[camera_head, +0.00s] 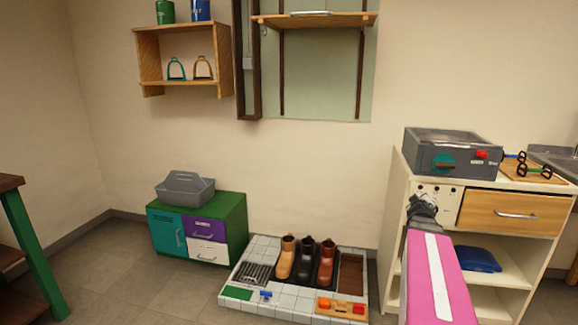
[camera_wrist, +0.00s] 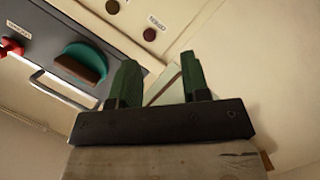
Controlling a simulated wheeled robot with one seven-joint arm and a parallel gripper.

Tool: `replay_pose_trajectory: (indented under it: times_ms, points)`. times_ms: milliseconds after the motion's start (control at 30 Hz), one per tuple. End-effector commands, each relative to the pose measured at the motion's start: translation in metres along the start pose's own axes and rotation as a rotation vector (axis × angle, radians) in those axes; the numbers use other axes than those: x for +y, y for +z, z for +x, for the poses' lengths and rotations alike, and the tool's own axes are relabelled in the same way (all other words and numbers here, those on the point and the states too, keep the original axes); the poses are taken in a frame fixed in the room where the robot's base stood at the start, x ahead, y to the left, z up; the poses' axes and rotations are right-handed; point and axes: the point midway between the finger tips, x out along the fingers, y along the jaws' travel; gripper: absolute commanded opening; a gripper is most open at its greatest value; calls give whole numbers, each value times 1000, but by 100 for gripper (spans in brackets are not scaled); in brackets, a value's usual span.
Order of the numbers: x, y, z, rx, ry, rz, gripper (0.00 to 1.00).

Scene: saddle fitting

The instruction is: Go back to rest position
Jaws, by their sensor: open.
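My gripper (camera_head: 423,203) is at the right in the head view, in front of the white cabinet (camera_head: 396,232), at the end of my pink arm. In the wrist view my gripper (camera_wrist: 158,80) shows two green fingers standing apart with nothing between them. The cabinet's pale front with round dark knobs (camera_wrist: 149,34) lies beyond the fingertips. The grey box with a teal dial (camera_wrist: 82,62) and a red knob (camera_wrist: 12,47) is at the upper left there. In the head view this grey box (camera_head: 452,150) stands on the cabinet top. I cannot tell the exact gap to the cabinet.
A wooden drawer (camera_head: 515,212) and a blue item (camera_head: 478,259) on a shelf are right of my arm. A tiled tray (camera_head: 240,275) with boots (camera_head: 305,262) lies on the floor. A green cabinet (camera_head: 238,222) stands left of it. Open floor (camera_head: 130,285) lies at the left.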

Motion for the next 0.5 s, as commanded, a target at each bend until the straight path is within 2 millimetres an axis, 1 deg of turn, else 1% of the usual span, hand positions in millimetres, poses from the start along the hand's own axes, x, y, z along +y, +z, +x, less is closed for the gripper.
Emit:
replay_pose_trajectory:
  times_ms: [33,67,100,167,200,267,300,367,400,467,500]
  points:
    - [-28,2,-10,-66,-40,49,43]
    - [-43,4,-15,-109,-63,78,43]
    - [-64,8,-23,-168,-97,114,43]
    - [-96,13,-36,-258,-153,165,43]
    - [-118,16,-47,-319,-194,194,43]
    - [-151,21,-66,-412,-260,234,43]
    - [-173,23,-80,-474,-307,257,43]
    - [-204,26,-103,-567,-380,285,43]
    - [-225,28,-119,-627,-430,300,43]
    - [-253,30,-145,-716,-506,316,43]
    - [-270,31,-163,-774,-556,322,43]
